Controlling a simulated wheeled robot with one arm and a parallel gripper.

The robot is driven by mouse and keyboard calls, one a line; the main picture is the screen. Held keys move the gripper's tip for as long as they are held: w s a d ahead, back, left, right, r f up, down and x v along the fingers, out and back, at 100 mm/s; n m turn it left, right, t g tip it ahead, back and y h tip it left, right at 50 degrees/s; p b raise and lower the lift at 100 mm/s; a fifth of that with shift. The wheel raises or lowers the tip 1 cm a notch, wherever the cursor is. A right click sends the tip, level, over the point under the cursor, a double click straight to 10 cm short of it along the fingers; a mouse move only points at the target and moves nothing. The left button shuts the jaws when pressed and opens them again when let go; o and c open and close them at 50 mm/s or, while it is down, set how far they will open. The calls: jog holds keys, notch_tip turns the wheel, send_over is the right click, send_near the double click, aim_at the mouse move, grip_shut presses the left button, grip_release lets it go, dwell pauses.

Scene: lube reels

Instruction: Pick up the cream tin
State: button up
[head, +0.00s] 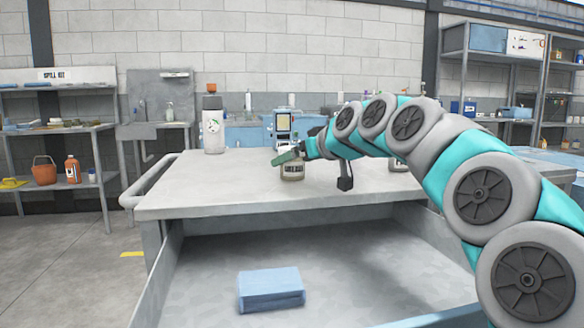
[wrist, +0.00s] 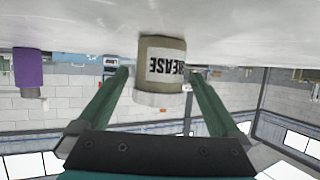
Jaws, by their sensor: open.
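The cream tin (head: 292,172) stands upright on the grey worktop in the head view, with a white label and dark lettering. In the wrist view, which is upside down, the tin (wrist: 148,52) shows between my fingers, its label reading "GREASE" partly cut off. My gripper (head: 288,158) is at the tin's upper part in the head view. In the wrist view my gripper (wrist: 160,76) is open, with one green finger to each side of the tin. I cannot tell whether either finger touches it.
Another tin (head: 398,164) is mostly hidden by my arm. A blue block (head: 270,290) lies in the open drawer below. The worktop's left part is clear.

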jog(key=shift+x, duration=1)
jog(key=shift+c, duration=0.4)
jog(key=c, duration=1.3)
jog(key=shift+r, duration=0.1)
